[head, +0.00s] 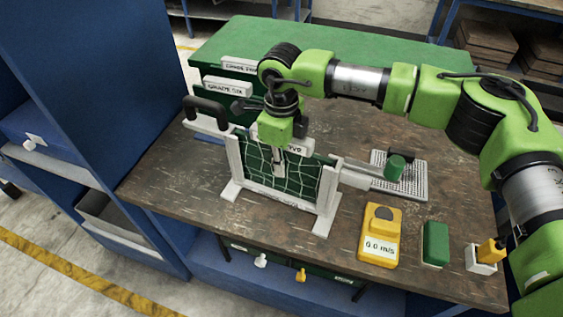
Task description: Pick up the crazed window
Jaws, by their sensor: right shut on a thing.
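The crazed window (304,177) looks like a dark green pane with pale, net-like crack lines. It stands upright between the posts of a white frame (329,200) with feet on the workbench. My right gripper (279,172) points down over the pane's upper middle and is shut on it. The gripper and wrist hide part of the pane and of a label at its top edge. My left gripper is not in view.
A yellow meter (379,235), a green block (435,244) and a small white holder with a yellow item (486,256) stand at the right front. A perforated plate (412,184) lies behind them. A black handle (205,107) is left of the frame. A blue cabinet (95,110) bounds the left.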

